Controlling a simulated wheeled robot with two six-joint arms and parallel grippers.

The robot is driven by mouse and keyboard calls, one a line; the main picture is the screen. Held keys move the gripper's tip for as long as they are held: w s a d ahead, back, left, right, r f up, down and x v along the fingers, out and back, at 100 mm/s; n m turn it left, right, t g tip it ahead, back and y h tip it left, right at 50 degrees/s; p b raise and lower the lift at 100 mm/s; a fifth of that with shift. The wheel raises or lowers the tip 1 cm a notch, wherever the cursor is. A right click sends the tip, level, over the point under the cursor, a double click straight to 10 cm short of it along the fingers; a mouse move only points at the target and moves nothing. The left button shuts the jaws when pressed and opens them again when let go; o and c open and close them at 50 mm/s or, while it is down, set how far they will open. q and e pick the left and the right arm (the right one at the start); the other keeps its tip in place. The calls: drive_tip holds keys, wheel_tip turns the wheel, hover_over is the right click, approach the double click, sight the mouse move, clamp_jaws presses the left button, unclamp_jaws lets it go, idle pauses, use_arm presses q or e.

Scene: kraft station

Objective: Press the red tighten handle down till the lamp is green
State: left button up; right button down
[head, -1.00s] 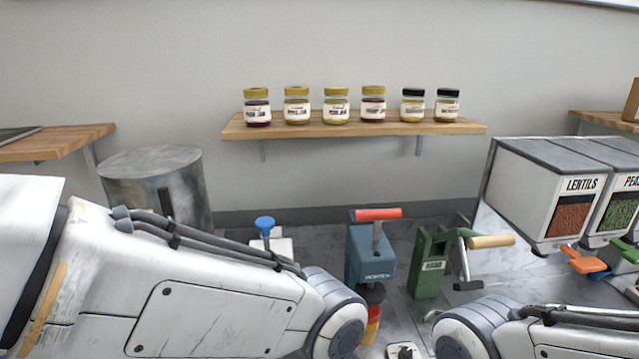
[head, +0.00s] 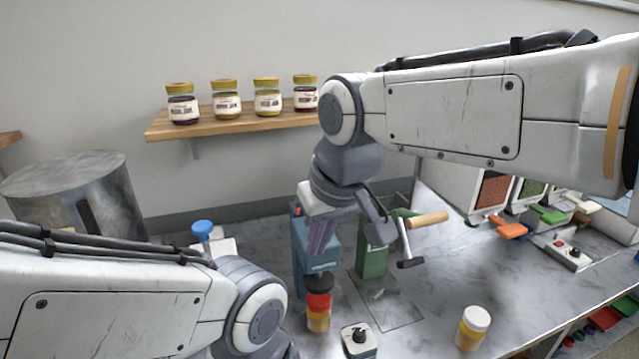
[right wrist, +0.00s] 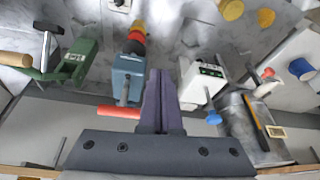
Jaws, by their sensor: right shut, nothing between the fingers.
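The blue press (head: 322,262) stands on the grey counter, with a dark chuck, a red cap and a yellow jar (head: 318,318) below its head. Its red handle (head: 297,209) is mostly hidden behind my right gripper in the head view. In the right wrist view the red handle (right wrist: 118,112) sticks out level, left of the fingers. My right gripper (head: 320,250) is shut and empty, pointing down in front of the press; its fingers (right wrist: 159,75) are close beside the handle, and I cannot tell whether they touch. I cannot make out a lit lamp. My left gripper is out of view.
A green crank device (head: 373,255) with a wooden handle stands right of the press. A white device with a blue knob (head: 203,229) stands left. A small black-knobbed box (head: 359,341) and a white-lidded jar (head: 473,328) are in front. Jars line the wall shelf (head: 215,124).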

drive_tip(key=w+d+r+m+t, duration=0.1)
drive_tip(key=w+r+t, duration=0.2)
drive_tip(key=w+r, duration=0.6)
wheel_tip(320, 180, up, 4)
drive_tip(key=shift+w+d+r+m+p, duration=0.25)
drive_tip(key=shift+w+d+m+p, duration=0.05)
drive_tip(key=shift+d+m+p, duration=0.1)
drive_tip(key=p+x, duration=0.2)
drive_tip(key=x, duration=0.7)
drive_tip(key=shift+w+f, duration=0.15)
drive_tip(key=f, duration=0.3)
drive_tip(key=shift+s+f+p, duration=0.15)
drive_tip(key=shift+s+p, duration=0.05)
drive_tip(key=shift+p, duration=0.15)
drive_tip(key=shift+f, duration=0.55)
drive_tip(key=shift+f, duration=0.15)
